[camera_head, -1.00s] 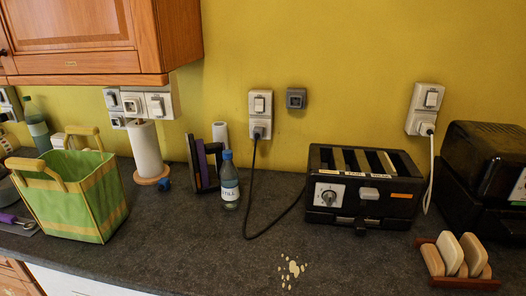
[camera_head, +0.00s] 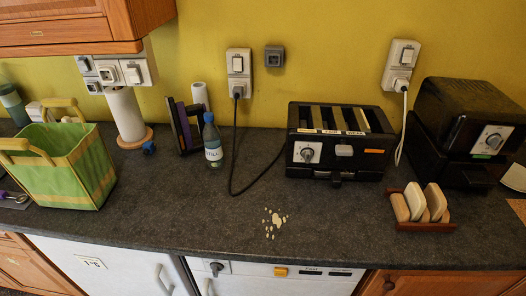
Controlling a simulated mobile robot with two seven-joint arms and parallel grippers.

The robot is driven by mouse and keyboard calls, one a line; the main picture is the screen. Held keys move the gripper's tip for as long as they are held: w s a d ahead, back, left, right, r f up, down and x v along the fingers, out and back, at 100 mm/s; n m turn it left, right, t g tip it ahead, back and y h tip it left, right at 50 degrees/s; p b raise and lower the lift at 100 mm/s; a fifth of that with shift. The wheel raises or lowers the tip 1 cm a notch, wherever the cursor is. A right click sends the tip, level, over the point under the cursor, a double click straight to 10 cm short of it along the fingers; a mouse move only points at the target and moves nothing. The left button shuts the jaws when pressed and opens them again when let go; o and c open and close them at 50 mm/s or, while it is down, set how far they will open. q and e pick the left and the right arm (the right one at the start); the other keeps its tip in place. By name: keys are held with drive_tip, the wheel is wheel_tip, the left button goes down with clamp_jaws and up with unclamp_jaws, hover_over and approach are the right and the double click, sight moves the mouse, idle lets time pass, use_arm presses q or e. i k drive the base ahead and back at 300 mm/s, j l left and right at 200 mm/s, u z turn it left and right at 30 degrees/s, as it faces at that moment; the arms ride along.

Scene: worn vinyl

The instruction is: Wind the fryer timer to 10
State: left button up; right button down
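A black boxy appliance (camera_head: 450,150) with a sloped upper part stands at the right end of the counter. A pale panel with a round dial (camera_head: 490,139) is on its front; the dial's marks are too small to read. I cannot tell for certain that this is the fryer. A black toaster-like appliance (camera_head: 340,140) with several slots stands left of it, with a round knob (camera_head: 307,153) on a pale plate at its front left. Neither of my grippers is in view.
The dark counter (camera_head: 180,215) is clear in front, except for pale spots (camera_head: 275,222). A wooden rack with pale slabs (camera_head: 420,208) stands before the appliances. A green bag (camera_head: 62,165), a paper roll (camera_head: 125,112) and a bottle (camera_head: 212,142) stand left. A cord crosses the counter.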

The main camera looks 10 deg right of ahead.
sight(495, 140)
drive_tip(key=z, duration=1.6)
